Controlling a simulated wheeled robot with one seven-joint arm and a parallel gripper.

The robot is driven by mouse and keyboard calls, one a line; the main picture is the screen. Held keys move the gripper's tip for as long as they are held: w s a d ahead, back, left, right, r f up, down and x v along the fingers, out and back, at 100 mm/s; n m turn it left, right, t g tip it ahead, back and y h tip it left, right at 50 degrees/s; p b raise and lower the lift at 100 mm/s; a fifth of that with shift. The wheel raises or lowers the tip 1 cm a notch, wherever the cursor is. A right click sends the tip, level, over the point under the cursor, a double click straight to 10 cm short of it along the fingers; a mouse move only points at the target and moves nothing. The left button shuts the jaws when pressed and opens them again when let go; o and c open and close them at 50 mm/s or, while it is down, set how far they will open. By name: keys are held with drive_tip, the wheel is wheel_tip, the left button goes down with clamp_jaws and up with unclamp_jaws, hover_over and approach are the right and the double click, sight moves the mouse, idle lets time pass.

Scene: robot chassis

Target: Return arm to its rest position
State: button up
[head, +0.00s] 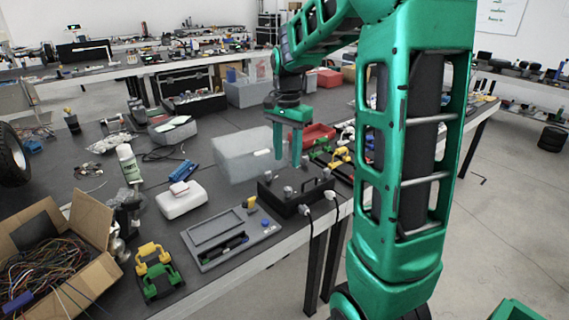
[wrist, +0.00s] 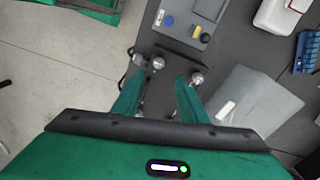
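My green arm reaches over the workbench (head: 110,195) in the head view. My gripper (head: 288,161) points down above the bench, near a black box with metal knobs (head: 300,198). In the wrist view my gripper (wrist: 156,88) has its two green fingers spread apart, with nothing held between them. The knobs of the black box show between and just beyond the fingertips there. The exact height of the fingertips above the box cannot be told. My large upper arm link hides part of the bench's right side in the head view.
A grey translucent bin (head: 240,158) stands just left of my gripper. Open floor (head: 500,230) is to the right.

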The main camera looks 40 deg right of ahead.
idle(0.6)
drive_tip(key=s+a+f+n, duration=0.1)
drive_tip(key=s+n, duration=0.3)
drive_tip(key=s, duration=0.9)
drive_tip(key=s+a+f+n, duration=0.2)
drive_tip(key=s+n, duration=0.2)
drive_tip(key=s, duration=1)
drive_tip(key=shift+s+a+n, duration=0.15)
drive_tip(key=shift+s+n, duration=0.05)
drive_tip(key=shift+n, duration=0.1)
drive_tip(key=shift+f, duration=0.1)
drive_tip(key=shift+w+f, duration=0.25)
drive_tip(key=shift+w, duration=0.4)
